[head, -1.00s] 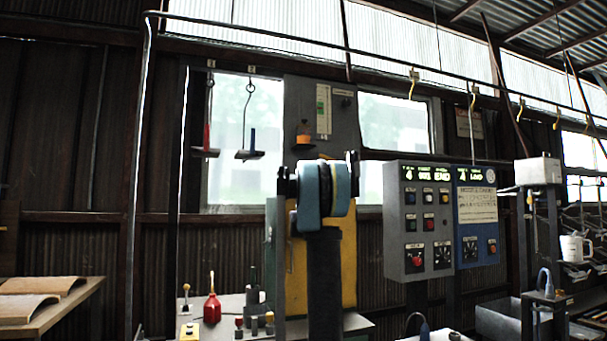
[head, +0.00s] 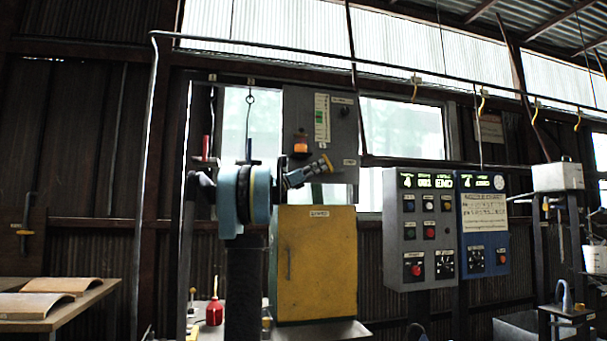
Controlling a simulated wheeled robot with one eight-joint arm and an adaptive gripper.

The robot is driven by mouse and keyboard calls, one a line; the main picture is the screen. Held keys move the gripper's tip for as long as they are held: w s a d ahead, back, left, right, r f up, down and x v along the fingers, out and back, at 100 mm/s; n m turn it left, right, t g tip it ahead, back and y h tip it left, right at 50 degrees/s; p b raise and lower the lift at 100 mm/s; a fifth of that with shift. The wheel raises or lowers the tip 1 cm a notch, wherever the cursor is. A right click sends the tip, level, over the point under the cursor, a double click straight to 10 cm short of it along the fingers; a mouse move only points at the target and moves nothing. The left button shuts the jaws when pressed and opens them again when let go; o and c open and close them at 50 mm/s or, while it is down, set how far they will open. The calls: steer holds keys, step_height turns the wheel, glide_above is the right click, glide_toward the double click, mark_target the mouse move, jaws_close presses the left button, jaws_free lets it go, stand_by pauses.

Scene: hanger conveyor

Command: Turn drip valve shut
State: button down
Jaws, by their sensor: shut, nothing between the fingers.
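No part is clearly readable as the drip valve. An amber cup-like fitting (head: 301,144) with a dark base, which may belong to it, is mounted on the grey wall panel (head: 337,150). A knob or handle on it cannot be made out. My gripper (head: 325,163) sticks out to the right from my blue-banded arm, tilted up, in front of the panel's lower part. In the picture its tip is just below and right of the amber fitting. It is shut and empty. Depth and contact cannot be told.
A yellow cabinet (head: 315,265) stands below my gripper. A control box (head: 420,230) and a blue panel (head: 484,228) are to the right. A red oil can (head: 214,312) is at lower left. A rail (head: 320,67) with hooks runs overhead.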

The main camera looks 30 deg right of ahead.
steer(key=shift+d+r+y, duration=0.25)
steer(key=shift+r+y, duration=0.05)
steer(key=shift+r, duration=0.3)
steer(key=shift+d+r+y, duration=0.2)
steer(key=shift+r+y, duration=0.1)
steer(key=shift+r, duration=0.25)
steer(key=shift+s, duration=0.1)
steer(key=v, duration=0.7)
steer(key=shift+a, duration=0.3)
steer(key=shift+f, duration=0.15)
